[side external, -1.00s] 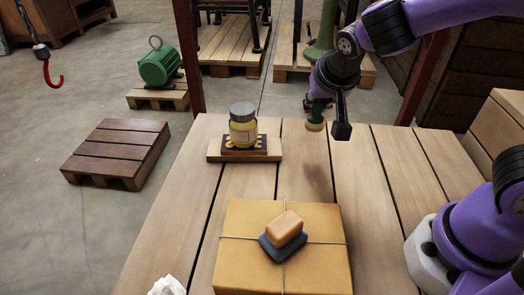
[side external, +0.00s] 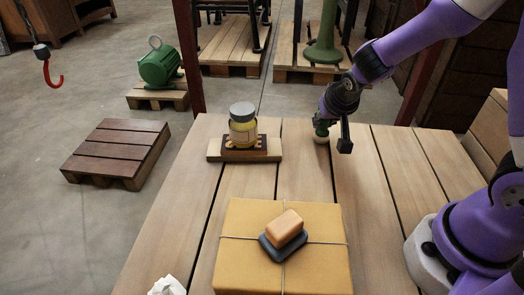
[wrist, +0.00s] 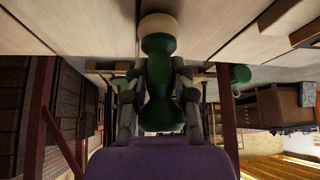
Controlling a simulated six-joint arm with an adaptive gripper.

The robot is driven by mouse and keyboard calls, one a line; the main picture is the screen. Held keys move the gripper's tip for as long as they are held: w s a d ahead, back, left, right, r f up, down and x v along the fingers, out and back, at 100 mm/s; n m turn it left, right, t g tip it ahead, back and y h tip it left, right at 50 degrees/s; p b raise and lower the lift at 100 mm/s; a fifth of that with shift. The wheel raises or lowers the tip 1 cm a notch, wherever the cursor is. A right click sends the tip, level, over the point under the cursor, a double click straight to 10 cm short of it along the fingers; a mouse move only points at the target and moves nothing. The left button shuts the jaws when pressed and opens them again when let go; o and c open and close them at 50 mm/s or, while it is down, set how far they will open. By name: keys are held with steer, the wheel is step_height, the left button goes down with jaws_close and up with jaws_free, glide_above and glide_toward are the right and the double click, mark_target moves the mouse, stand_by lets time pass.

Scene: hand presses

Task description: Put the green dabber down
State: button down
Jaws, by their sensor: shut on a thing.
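The green dabber (wrist: 158,75) has a dark green body and a pale round end. My gripper (side external: 333,134) is shut on it, and the fingers show on both sides of its body in the wrist view (wrist: 160,82). In the side view the dabber (side external: 321,128) is mostly hidden by my gripper. Its pale end points down close to the wooden table (side external: 370,200). I cannot tell for sure whether it touches the boards.
A jar with a grey lid (side external: 243,126) stands on a small wooden stand left of my gripper. A tied brown parcel (side external: 240,225) bears a soap bar (side external: 285,226) on a dark dish (side external: 270,248). Crumpled white paper (side external: 167,286) lies at the front. Bare boards surround the dabber.

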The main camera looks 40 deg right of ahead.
steer(key=shift+f, duration=0.15)
steer(key=c, duration=0.7)
jaws_free()
steer(key=shift+s+a+r, duration=0.1)
steer(key=shift+s+r, duration=0.05)
steer(key=shift+r, duration=0.4)
steer(key=s+a+r+n+y, duration=0.1)
steer(key=s+a+r+n, duration=0.1)
steer(key=s+r, duration=0.2)
steer(key=s+a+r+n+y, duration=0.1)
steer(key=s+a+r+n, duration=0.1)
steer(key=s+r, duration=0.2)
steer(key=s+a+r+n+y, duration=0.1)
steer(key=s+a+r+n, duration=0.1)
steer(key=s+r, duration=0.3)
steer(key=shift+s+a+n+y, duration=0.15)
steer(key=shift+s+a, duration=0.05)
steer(key=shift+s, duration=0.25)
steer(key=shift+s+a+n+y, duration=0.15)
steer(key=shift+s+a, duration=0.05)
steer(key=shift+s, duration=0.25)
